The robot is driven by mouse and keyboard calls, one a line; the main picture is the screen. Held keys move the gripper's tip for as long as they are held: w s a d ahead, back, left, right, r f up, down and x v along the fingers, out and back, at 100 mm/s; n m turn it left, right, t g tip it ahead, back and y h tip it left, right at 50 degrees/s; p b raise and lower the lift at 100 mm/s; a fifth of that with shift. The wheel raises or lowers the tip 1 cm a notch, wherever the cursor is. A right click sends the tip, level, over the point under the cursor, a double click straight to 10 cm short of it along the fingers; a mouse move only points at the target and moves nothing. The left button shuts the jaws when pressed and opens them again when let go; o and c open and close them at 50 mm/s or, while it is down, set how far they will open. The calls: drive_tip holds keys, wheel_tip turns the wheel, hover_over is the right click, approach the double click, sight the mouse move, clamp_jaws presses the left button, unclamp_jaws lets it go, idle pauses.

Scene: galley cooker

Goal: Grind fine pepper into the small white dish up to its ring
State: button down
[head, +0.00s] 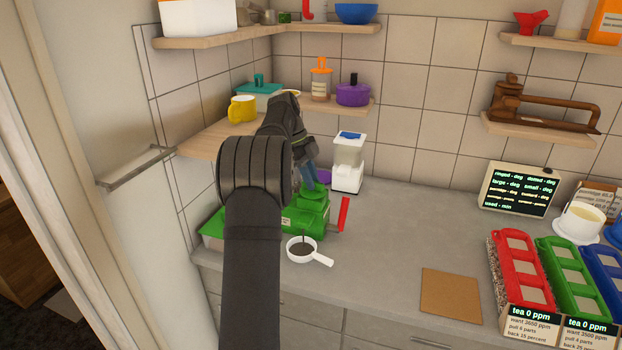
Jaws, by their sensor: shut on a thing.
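A green grinder (305,212) stands on the counter's left part, with a red lever (343,213) at its right side. The small white dish (325,260) with a side handle sits just in front of the grinder. Dark ground pepper (302,249) lies in the dish, and a thin dark line hangs above it. The dish's ring and the exact pepper level are too small to tell. My gripper (311,180) reaches down at the grinder's top and is shut on it. My arm hides part of the grinder and most of the gripper.
A white dispenser (348,165) with a blue top stands behind the grinder. A brown board (451,295) lies at the front. Red (517,268), green (572,275) and blue racks stand at right, below a dark sign (518,188). The middle of the counter is clear.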

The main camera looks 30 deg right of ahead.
drive_tip(key=shift+m+y, duration=0.5)
drive_tip(key=shift+m, duration=1)
drive_tip(key=shift+g, duration=0.3)
drive_tip(key=c, duration=1.3)
unclamp_jaws()
drive_tip(key=shift+r, duration=0.1)
drive_tip(key=r, duration=0.4)
drive_tip(key=shift+s+d+r, duration=0.15)
drive_tip(key=shift+d+r, duration=0.05)
drive_tip(key=s+d+r, duration=0.5)
drive_tip(key=s+r, duration=0.1)
drive_tip(key=s, duration=0.4)
drive_tip(key=shift+r, duration=0.25)
